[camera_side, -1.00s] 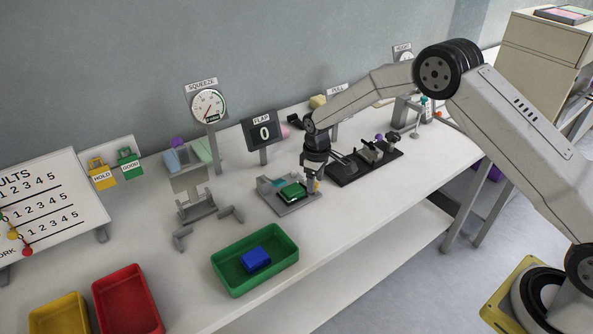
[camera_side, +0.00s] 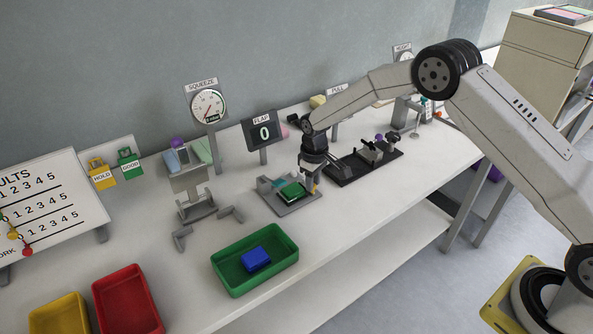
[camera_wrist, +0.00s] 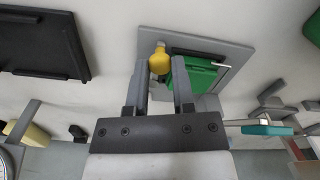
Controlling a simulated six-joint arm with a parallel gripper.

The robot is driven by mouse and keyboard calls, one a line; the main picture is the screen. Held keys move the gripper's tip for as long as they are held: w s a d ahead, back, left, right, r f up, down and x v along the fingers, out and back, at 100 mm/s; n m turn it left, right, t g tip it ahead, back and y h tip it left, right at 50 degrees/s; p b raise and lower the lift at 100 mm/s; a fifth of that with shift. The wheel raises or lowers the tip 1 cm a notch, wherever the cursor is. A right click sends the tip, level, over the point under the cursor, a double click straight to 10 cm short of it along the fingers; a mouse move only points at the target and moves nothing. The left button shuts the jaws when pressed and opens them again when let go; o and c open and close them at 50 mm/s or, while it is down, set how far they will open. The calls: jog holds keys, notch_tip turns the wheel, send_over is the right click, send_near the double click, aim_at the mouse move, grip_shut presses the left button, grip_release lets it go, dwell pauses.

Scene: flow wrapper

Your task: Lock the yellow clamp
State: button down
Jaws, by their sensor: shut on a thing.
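The yellow clamp (camera_wrist: 160,60) shows as a rounded yellow knob between my fingertips in the wrist view. It shows as a small yellow-orange spot beside my fingers in the side view (camera_side: 315,188). It stands at the edge of a grey fixture plate (camera_side: 285,208) that holds a green block (camera_side: 291,191). The block also shows right of the knob in the wrist view (camera_wrist: 195,72). My gripper (camera_side: 311,184) is low over the plate's right end. In the wrist view my gripper (camera_wrist: 161,68) is shut on the knob. The clamp's lower part is hidden.
A teal-tipped part (camera_wrist: 267,130) is on the fixture's other side. A black fixture (camera_side: 345,178) lies close to the right of my gripper. A green tray (camera_side: 222,272) with a blue block (camera_side: 256,260) stands in front. A FLAP display (camera_side: 262,130) reads 0 behind.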

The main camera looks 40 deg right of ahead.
jog(key=shift+c, duration=2.3)
grip_release()
jog(key=shift+r, duration=0.1)
jog(key=shift+r, duration=3.8)
jog(key=shift+s, duration=0.1)
